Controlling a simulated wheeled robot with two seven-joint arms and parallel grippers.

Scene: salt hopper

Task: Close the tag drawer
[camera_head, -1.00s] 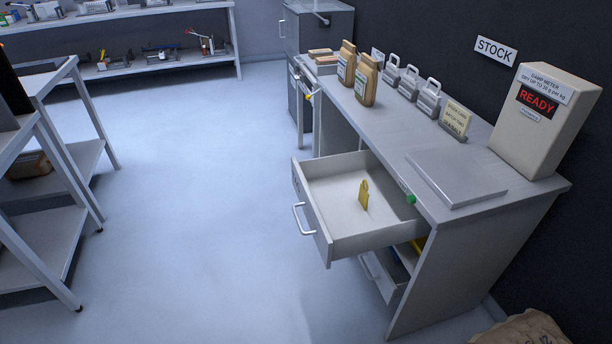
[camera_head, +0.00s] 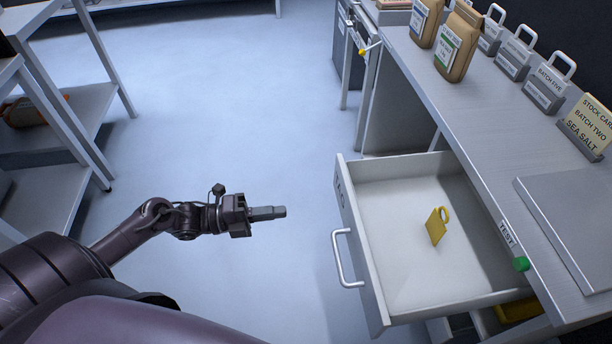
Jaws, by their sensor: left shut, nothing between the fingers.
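The tag drawer (camera_head: 358,238) stands pulled out from the desk, toward the left. Its front carries lettering and a silver bar handle (camera_head: 341,258). A yellow tag (camera_head: 437,226) lies inside on the drawer's pale floor. My left gripper (camera_head: 283,212) is shut and empty, to the left of the drawer front and apart from the handle, pointing right toward it. My right gripper is not in view.
A shelf rack (camera_head: 75,112) stands at left. Floor between is clear.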

